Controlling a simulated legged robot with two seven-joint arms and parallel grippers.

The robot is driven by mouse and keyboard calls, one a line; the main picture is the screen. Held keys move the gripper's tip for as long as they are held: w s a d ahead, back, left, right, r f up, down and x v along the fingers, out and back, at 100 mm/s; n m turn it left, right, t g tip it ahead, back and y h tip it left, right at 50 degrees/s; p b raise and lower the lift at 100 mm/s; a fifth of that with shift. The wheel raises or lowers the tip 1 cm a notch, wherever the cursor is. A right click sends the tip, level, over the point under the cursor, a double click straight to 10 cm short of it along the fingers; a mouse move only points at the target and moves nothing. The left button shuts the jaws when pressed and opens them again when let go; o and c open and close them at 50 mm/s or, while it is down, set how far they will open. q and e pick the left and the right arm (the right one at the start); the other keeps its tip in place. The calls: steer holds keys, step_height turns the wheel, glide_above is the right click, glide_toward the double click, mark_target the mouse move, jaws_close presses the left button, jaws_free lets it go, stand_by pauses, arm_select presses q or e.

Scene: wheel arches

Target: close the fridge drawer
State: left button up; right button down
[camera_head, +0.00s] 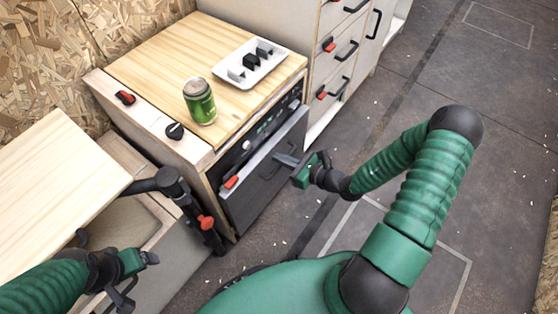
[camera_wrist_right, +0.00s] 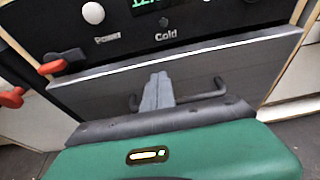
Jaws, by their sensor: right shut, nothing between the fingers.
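The fridge drawer (camera_head: 262,176) is the dark grey front below the control panel of the wooden-topped unit. Its light top edge stands out a little from the panel, and how far it is open is hard to tell. In the right wrist view the drawer front (camera_wrist_right: 95,98) has a black bar handle (camera_wrist_right: 205,94), below the word "Cold". My right gripper (camera_head: 286,160) is shut and empty, its fingertips at the drawer front by the handle. It also shows in the wrist view (camera_wrist_right: 158,82); contact is unclear. My left gripper (camera_head: 137,279) is at the lower left, away from the drawer.
A green can (camera_head: 199,101) and a white tray (camera_head: 250,63) with small blocks stand on the wooden top (camera_head: 160,58). A red-handled latch (camera_head: 230,182) is at the drawer's left. A wooden board (camera_head: 60,185) lies left.

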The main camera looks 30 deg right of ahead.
mark_target(271, 151)
steer(key=shift+w+a, duration=0.2)
steer(key=shift+w, duration=0.2)
steer(key=shift+w+a+r, duration=0.1)
steer(key=shift+w, duration=0.2)
steer(key=w, duration=0.1)
steer(key=w+a+p, duration=0.1)
steer(key=w, duration=0.1)
steer(key=shift+w+a, duration=0.15)
steer(key=shift+a, duration=0.05)
steer(key=shift+r, duration=0.1)
